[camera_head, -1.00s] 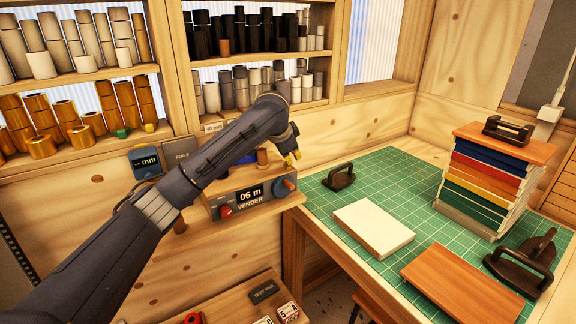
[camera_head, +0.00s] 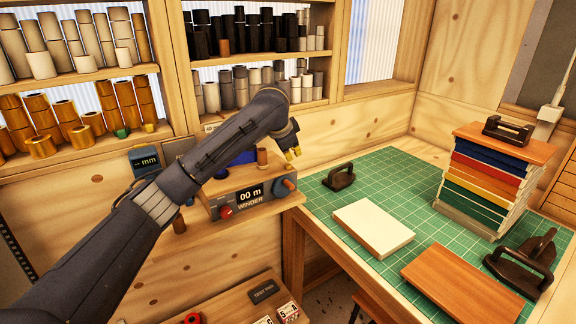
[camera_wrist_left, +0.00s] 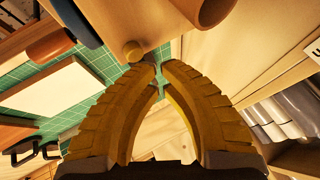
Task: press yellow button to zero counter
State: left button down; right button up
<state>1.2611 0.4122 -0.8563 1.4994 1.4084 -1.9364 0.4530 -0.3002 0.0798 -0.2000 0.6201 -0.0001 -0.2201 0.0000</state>
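The winder (camera_head: 250,197) is a grey box on a wooden ledge, and its display reads 00 m. My left gripper (camera_head: 293,155) has yellow fingers and hangs above the winder's right end. In the left wrist view its fingertips (camera_wrist_left: 163,68) are drawn together with only a thin gap, holding nothing. A small round tan-yellow knob (camera_wrist_left: 133,52) sits just beyond the tips; it may be the yellow button. Contact cannot be made out. My right gripper is not in view.
A wooden peg (camera_head: 262,157) stands on the winder close to my gripper. A blue mm display (camera_head: 145,162) is left of it. The green cutting mat (camera_head: 385,180) holds a white block (camera_head: 373,228), a wooden board (camera_head: 460,285) and a dark-handled tool (camera_head: 339,177). Shelves of rolls stand behind.

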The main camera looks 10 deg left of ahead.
pick_arm(q)
jog(key=shift+r, duration=0.25)
notch_tip(320, 180, up, 5)
jog(key=shift+f, duration=0.1)
dwell(0.7)
dwell(0.5)
